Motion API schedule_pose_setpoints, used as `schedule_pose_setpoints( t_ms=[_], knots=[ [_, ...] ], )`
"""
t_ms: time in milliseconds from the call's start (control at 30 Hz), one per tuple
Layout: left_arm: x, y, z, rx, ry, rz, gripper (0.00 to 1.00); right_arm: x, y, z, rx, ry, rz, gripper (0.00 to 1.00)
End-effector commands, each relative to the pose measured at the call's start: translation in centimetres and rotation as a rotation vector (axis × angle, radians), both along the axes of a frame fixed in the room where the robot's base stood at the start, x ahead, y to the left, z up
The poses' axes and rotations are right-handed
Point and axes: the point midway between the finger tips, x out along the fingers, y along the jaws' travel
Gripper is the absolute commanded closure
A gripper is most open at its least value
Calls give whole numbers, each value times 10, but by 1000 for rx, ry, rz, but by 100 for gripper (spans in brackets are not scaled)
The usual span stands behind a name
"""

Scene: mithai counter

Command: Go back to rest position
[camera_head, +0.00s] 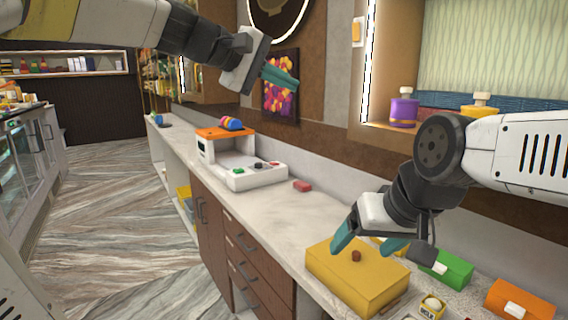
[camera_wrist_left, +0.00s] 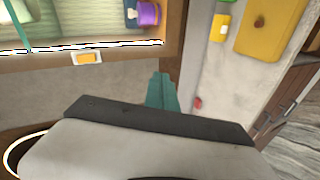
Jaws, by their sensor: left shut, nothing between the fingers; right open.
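My left gripper (camera_head: 281,76) is raised in front of the back wall, at the upper middle of the head view. Its teal fingers are together and empty; they also show in the left wrist view (camera_wrist_left: 161,93). My right gripper (camera_head: 369,243) is low over the counter, its teal fingers apart on either side above a yellow box (camera_head: 340,282). A small brown piece (camera_head: 356,256) sits on top of the box between the fingers' line. I cannot tell whether the right fingers touch the box.
A white and orange machine (camera_head: 240,160) stands on the counter (camera_head: 300,205), with a red block (camera_head: 302,186) near it. Green (camera_head: 450,268) and orange (camera_head: 515,300) boxes lie right of the yellow box. A lit shelf with a purple jar (camera_head: 403,112) is behind my right arm.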

Motion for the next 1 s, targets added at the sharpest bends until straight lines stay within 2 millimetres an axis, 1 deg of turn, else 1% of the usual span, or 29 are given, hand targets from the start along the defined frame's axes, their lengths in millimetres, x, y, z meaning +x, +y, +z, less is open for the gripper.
schedule_pose_setpoints(
  t_ms=[33,67,100,167,200,267,300,400,433,500,600,1000],
  knots=[
    [-21,14,-29,101,-6,2,100,0,0,0,0,0,0,21],
    [-32,23,-48,168,-10,0,100,0,0,0,0,0,0,21],
    [-46,35,-72,255,-15,-5,100,0,0,0,0,0,0,21],
    [-69,54,-108,383,-20,-16,100,0,0,0,0,0,0,21],
    [-84,67,-131,466,-23,-27,100,0,0,0,0,0,0,21],
    [-106,85,-163,584,-28,-49,100,0,0,0,0,0,0,21],
    [-119,97,-183,656,-29,-65,100,0,0,0,0,0,0,21],
    [-148,121,-223,809,-33,-105,100,0,0,0,0,0,0,21],
    [-155,127,-232,846,-34,-117,100,0,0,0,0,0,0,21],
    [-168,138,-249,913,-36,-140,100,0,0,0,0,0,0,21],
    [-177,147,-263,968,-38,-160,100,0,0,0,0,0,0,21],
    [-179,149,-265,979,-38,-164,100,0,0,0,0,0,0,21]
  ],
)
